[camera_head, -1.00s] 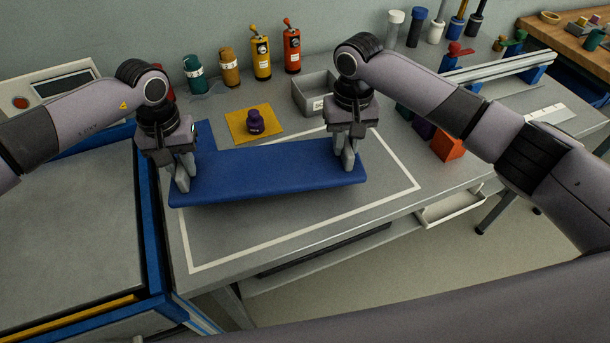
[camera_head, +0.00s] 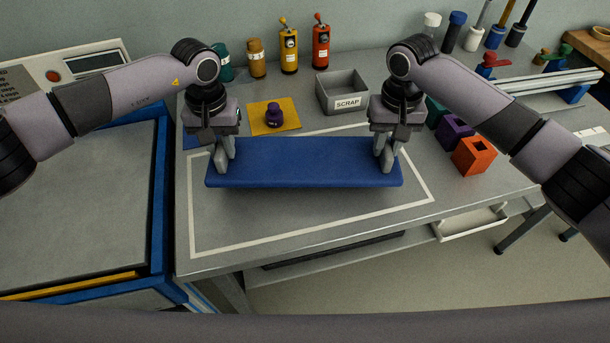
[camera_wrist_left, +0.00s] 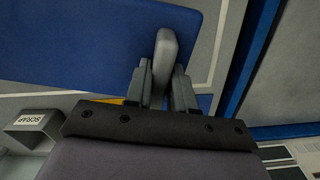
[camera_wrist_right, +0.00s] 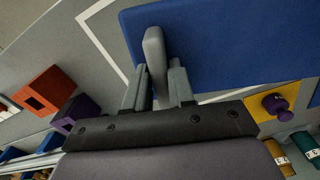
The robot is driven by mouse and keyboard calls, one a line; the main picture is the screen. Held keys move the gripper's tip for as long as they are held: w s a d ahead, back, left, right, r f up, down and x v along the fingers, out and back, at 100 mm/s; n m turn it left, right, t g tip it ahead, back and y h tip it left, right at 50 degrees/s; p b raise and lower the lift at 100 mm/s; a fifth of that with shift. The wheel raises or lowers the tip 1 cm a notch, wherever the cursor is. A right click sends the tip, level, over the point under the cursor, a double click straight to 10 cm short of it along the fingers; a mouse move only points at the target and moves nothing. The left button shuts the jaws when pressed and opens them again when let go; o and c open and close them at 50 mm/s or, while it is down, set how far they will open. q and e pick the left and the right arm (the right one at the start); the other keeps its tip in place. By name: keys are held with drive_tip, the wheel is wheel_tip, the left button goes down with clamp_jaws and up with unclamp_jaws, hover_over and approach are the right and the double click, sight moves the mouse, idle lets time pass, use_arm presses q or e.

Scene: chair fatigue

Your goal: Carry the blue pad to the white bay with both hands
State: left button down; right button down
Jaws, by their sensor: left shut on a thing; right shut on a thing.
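The blue pad (camera_head: 303,162) is held level by both grippers, with a shadow under it. It lies over the white-outlined bay (camera_head: 312,228) on the grey table, nearer the bay's back; a gap below it is hard to judge. My left gripper (camera_head: 223,155) is shut on the pad's left end, and my right gripper (camera_head: 385,153) on its right end. The left wrist view shows the pad (camera_wrist_left: 80,40) at the left gripper's fingers (camera_wrist_left: 163,75). The right wrist view shows the pad (camera_wrist_right: 235,50) beside the right gripper's fingers (camera_wrist_right: 157,75).
A purple knobbed weight (camera_head: 274,116) on a yellow mat (camera_head: 291,119) and a grey SCRAP bin (camera_head: 343,92) stand behind the pad. Purple (camera_head: 453,134) and orange (camera_head: 474,157) blocks stand to the right. A blue-framed grey surface (camera_head: 85,200) is at left. The bay's front part is bare.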

use_arm(q)
drive_tip(key=shift+a+f, duration=0.2)
use_arm(e)
drive_tip(key=shift+d+f, duration=0.15)
drive_tip(key=shift+d, duration=0.05)
